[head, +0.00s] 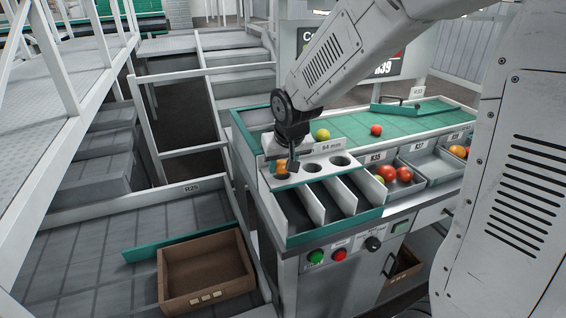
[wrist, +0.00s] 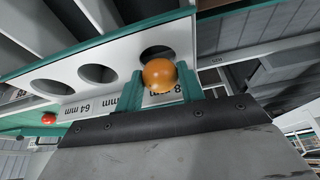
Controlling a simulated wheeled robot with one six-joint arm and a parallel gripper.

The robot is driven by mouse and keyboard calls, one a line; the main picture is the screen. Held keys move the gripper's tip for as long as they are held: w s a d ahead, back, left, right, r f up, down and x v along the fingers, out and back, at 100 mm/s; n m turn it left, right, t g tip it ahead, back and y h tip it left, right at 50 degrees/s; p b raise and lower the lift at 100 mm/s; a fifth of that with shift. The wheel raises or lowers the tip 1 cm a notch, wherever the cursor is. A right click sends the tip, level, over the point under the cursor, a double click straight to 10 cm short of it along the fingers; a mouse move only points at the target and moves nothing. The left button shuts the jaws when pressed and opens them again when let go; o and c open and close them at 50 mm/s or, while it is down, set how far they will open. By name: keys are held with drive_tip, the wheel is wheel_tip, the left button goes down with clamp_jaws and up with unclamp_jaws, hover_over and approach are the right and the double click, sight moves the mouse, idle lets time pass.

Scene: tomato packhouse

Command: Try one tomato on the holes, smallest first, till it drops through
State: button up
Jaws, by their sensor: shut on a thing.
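My gripper (head: 284,172) is shut on an orange tomato (wrist: 160,75), held between its teal fingertips in the wrist view. In the head view the tomato (head: 281,167) is partly hidden by my gripper. The white hole plate (head: 325,170) has three round holes. The tomato is by the leftmost hole in the head view, which is the right hole (wrist: 158,52) in the wrist view. The middle hole (head: 312,167) and the right hole (head: 340,161) are empty. I cannot tell whether the tomato touches the plate.
Divided chutes (head: 318,202) slope down in front of the plate. A yellow-green tomato (head: 322,134) and a red tomato (head: 376,130) lie on the green belt (head: 420,117) behind. Bins at right hold red tomatoes (head: 404,174) and orange ones. A brown crate (head: 205,300) sits lower left.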

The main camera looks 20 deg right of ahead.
drive_tip(key=shift+s, duration=0.1)
drive_tip(key=o, duration=0.8)
idle(1.2)
drive_tip(key=shift+r, duration=3.5)
